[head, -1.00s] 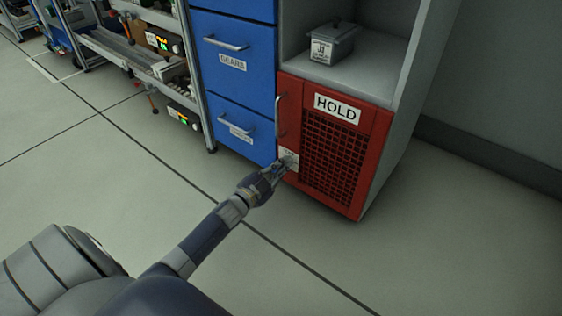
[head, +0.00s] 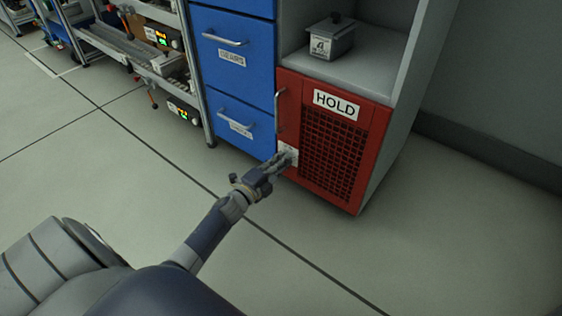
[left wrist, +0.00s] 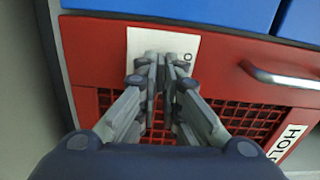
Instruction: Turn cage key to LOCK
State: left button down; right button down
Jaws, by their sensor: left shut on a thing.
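The red cage door (head: 372,127) carries a HOLD label and a dark mesh panel; it is closed. A white lock plate (head: 288,149) sits at its left edge, below the vertical handle. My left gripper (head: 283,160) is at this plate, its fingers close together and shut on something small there. In the left wrist view my left gripper (left wrist: 162,68) covers the middle of the white plate (left wrist: 186,40). The key itself is hidden between the fingers, so its angle cannot be read. My right gripper is not in view.
Blue drawers (head: 233,60) with handles stand directly left of the cage. A lidded grey box (head: 331,40) sits on the open shelf above the cage. The cage door's handle (head: 280,108) is just above the lock plate. The floor in front is clear.

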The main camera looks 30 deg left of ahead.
pick_arm(q)
jog(key=shift+d+m, duration=0.1)
jog(key=shift+m, duration=0.3)
jog(key=c, duration=1.8)
grip_release()
jog(key=shift+o, duration=0.2)
jog(key=shift+s, duration=0.15)
jog(key=s+a, duration=0.1)
jog(key=s, duration=1)
jog(key=shift+s, duration=0.35)
